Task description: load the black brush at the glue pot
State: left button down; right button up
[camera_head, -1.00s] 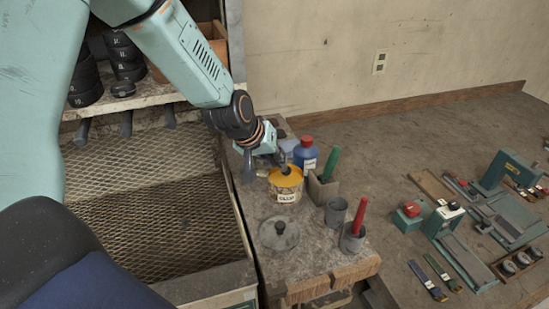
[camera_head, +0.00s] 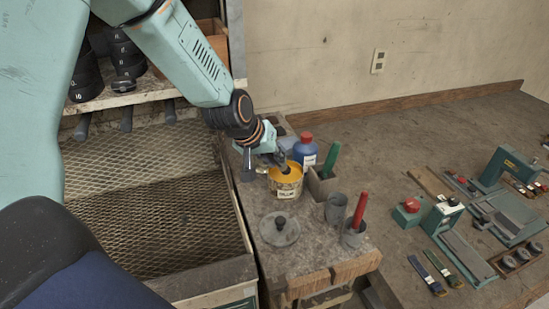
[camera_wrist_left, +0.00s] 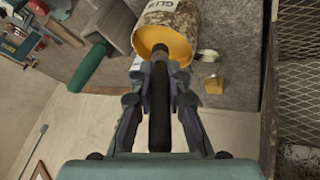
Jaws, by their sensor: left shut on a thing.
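The glue pot (camera_head: 288,193) stands on the small bench, with a speckled outside, a label and a yellow inside. It also shows at the top of the left wrist view (camera_wrist_left: 180,22), mouth towards me. My left gripper (camera_head: 277,160) is just above the pot's mouth. In the left wrist view its fingers (camera_wrist_left: 158,95) are shut on the black brush (camera_wrist_left: 159,125). The brush's far end reaches into the pot's mouth. Its tip is hidden, so I cannot tell whether it touches glue. My right gripper is out of view.
A round grey lid (camera_head: 280,232) lies in front of the pot. A blue bottle (camera_head: 305,153) with a red cap, a holder with a green handle (camera_head: 331,158), a grey cup (camera_head: 336,207) and a cup with a red handle (camera_head: 359,211) crowd its right side.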

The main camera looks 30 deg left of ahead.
pick_arm(q)
jog(key=shift+f, duration=0.15)
jog(key=shift+w+f, duration=0.25)
jog(key=shift+w, duration=0.05)
jog(key=shift+s+b, duration=0.3)
jog(key=shift+b, duration=0.1)
jog(key=shift+f, duration=0.1)
jog(key=shift+w+f, duration=0.25)
jog(key=shift+s+b, duration=0.2)
jog(key=shift+b, duration=0.1)
jog(key=shift+w, duration=0.1)
dwell(0.3)
